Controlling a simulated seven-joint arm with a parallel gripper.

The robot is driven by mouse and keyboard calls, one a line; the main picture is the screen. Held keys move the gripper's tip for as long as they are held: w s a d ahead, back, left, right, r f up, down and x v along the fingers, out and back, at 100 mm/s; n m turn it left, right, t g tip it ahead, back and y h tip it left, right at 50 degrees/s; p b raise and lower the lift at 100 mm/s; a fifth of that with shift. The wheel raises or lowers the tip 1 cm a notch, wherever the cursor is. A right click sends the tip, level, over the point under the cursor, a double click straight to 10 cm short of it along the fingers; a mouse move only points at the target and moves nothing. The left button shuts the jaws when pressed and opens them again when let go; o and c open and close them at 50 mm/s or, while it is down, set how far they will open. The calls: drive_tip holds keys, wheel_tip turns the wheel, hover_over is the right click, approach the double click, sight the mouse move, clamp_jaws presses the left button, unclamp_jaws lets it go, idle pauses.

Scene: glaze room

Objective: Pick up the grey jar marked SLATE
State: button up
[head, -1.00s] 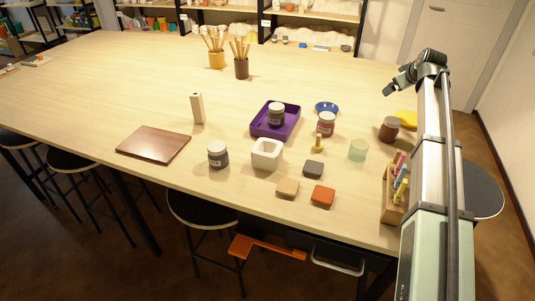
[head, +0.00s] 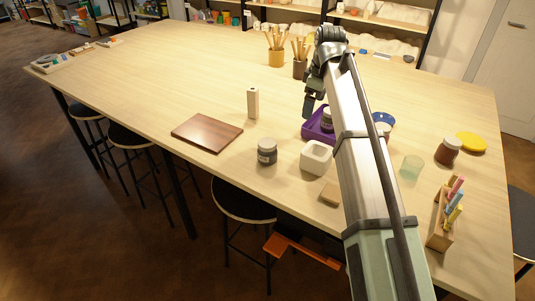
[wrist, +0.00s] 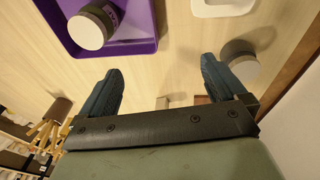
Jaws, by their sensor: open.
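My gripper (head: 309,106) is open and empty above the table, by the tray's far left side. In the wrist view, its fingers (wrist: 160,72) point between the two jars.
A brown board (head: 206,132) lies left of the nearer jar, and a tall pale block (head: 253,103) stands behind it. Brush pots (head: 276,58) stand farther back. A red-brown jar (head: 447,151) and a chalk holder (head: 440,225) are at right. The left half of the table is mostly clear.

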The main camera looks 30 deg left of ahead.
sight(267, 142)
drive_tip(key=s+a+r+n+g+h, duration=0.1)
drive_tip(key=s+a, duration=0.3)
drive_tip(key=s, duration=0.3)
drive_tip(key=s+a+n+h, duration=0.1)
drive_tip(key=s+a+n, duration=0.1)
drive_tip(key=s+a, duration=0.3)
drive_tip(key=f, duration=0.2)
drive_tip(key=s+d+f, duration=0.1)
drive_tip(key=f, duration=0.5)
drive_tip(key=shift+s+d, duration=0.15)
drive_tip(key=shift+s, duration=0.05)
drive_tip(key=shift+s+f, duration=0.2)
drive_tip(key=shift+f, duration=2.45)
drive_tip(key=shift+c, duration=0.4)
drive_tip(key=c, duration=1.2)
drive_tip(key=shift+c, duration=0.2)
